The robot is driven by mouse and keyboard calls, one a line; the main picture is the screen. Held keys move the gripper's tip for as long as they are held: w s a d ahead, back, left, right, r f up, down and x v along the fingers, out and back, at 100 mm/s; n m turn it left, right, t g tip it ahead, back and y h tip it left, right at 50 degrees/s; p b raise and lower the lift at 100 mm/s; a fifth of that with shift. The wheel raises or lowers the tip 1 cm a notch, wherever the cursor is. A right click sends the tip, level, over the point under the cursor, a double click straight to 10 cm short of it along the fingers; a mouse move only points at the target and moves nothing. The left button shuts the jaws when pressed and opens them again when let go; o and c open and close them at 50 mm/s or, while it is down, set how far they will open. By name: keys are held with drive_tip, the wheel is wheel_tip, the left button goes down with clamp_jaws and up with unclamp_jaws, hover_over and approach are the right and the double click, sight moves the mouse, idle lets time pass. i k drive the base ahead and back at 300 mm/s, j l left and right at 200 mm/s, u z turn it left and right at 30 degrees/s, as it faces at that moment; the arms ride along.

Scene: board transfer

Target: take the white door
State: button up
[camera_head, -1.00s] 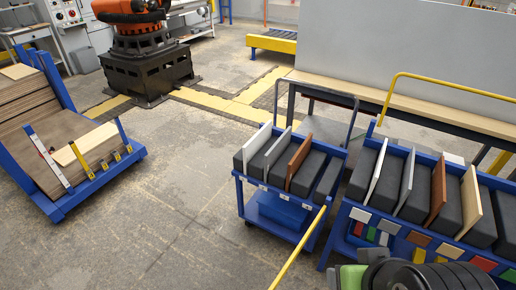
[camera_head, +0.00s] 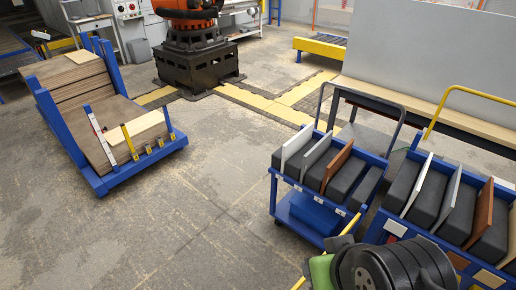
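A white board (camera_head: 296,148), like a thin door panel, stands upright at the left end of the small blue cart (camera_head: 310,217). Beside it on that cart stand a light grey board (camera_head: 317,156) and a brown board (camera_head: 337,167), with dark grey blocks between them. Another white board (camera_head: 416,184) stands at the left of the larger blue cart (camera_head: 403,229) at right. I cannot tell from the frames which white board is the door named. Part of my arm, black and green, shows at the bottom right. My gripper's fingers are not in view.
A blue rack (camera_head: 82,172) with stacked brown panels stands at left. The larger cart also holds a grey board (camera_head: 447,200) and a brown board (camera_head: 480,212). An orange robot on a black base (camera_head: 197,67) stands at the back. The middle floor is clear.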

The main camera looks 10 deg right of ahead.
sight(289, 149)
drive_tip(key=i+j+u, duration=0.1)
drive_tip(key=u, duration=0.3)
drive_tip(key=j+u, duration=0.1)
drive_tip(key=u, duration=0.35)
drive_tip(key=i+u, duration=0.15)
drive_tip(key=u, duration=0.25)
drive_tip(key=i+z, duration=0.25)
drive_tip(key=i, duration=0.2)
drive_tip(key=i+j+z, duration=0.25)
drive_tip(key=i, duration=0.25)
drive_tip(key=i+z, duration=0.25)
drive_tip(key=i, duration=0.45)
drive_tip(key=i+z, duration=0.25)
drive_tip(key=i, duration=0.45)
drive_tip(key=i+z, duration=0.2)
drive_tip(key=z, duration=0.2)
drive_tip(key=i+z, duration=0.25)
drive_tip(key=z, duration=0.15)
drive_tip(key=i+j+z, duration=0.15)
drive_tip(key=z, duration=0.25)
drive_tip(key=i+z, duration=0.15)
drive_tip(key=z, duration=0.25)
drive_tip(key=i+j+z, duration=0.1)
drive_tip(key=z, duration=0.25)
